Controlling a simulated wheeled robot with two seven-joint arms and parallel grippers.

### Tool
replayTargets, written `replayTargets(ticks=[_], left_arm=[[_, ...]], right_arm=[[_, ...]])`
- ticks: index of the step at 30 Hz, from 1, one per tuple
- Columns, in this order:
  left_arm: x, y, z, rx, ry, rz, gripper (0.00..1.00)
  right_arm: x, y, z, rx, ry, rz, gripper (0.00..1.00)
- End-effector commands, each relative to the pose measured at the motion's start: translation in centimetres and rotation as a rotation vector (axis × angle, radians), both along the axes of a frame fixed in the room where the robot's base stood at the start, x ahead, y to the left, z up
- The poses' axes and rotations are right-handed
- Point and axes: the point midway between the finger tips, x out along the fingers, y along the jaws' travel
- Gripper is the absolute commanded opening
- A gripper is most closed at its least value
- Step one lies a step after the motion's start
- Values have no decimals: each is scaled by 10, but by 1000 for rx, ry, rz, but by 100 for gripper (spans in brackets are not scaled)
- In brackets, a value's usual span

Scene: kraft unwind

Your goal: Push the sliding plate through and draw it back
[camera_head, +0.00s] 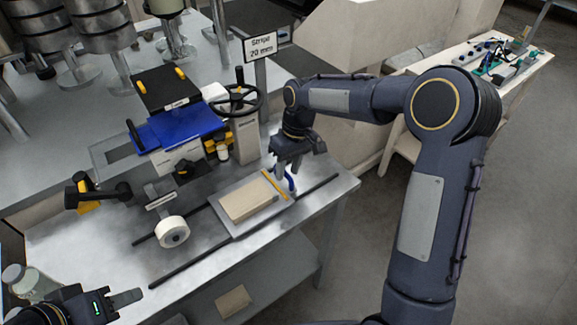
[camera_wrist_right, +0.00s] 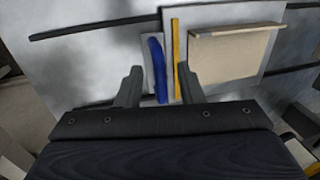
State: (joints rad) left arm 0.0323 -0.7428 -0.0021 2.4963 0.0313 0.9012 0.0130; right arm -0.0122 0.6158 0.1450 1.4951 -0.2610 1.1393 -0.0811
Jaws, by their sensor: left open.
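The sliding plate (camera_head: 275,208) is a flat grey plate lying between two dark rails on the bench. A tan block (camera_head: 247,199) lies on it; the block also shows in the right wrist view (camera_wrist_right: 232,52). A yellow strip (camera_head: 275,185) and a blue upright handle (camera_head: 290,182) are at the plate's right end. My right gripper (camera_head: 284,178) is over that end. In the right wrist view its fingers (camera_wrist_right: 159,80) are apart, with the blue handle (camera_wrist_right: 156,66) and yellow strip (camera_wrist_right: 176,60) seen between them; contact cannot be told. My left gripper (camera_head: 125,300) is open and empty at lower left.
A machine with a blue block (camera_head: 178,127), a handwheel (camera_head: 236,100) and a white roll (camera_head: 173,232) stands left of and behind the plate. A sign (camera_head: 260,45) rises behind. A glass jar (camera_head: 22,280) is near my left gripper. The bench's front edge is close.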

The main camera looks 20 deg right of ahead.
Motion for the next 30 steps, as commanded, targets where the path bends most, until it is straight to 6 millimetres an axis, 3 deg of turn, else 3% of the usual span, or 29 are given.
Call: replayTargets(ticks=[6, 14, 25, 30], left_arm=[[0, 0, 0, 0, 0, 0, 42], [0, 0, 0, 0, 0, 0, 42], [0, 0, 0, 0, 0, 0, 42], [0, 0, -3, 0, 0, 0, 42]], right_arm=[[0, 0, 0, 0, 0, -1, 33], [0, 0, 0, 0, -1, -1, 0], [-1, 2, 0, 0, -1, 1, 0], [-6, 17, 0, 1, -2, 3, 0]])
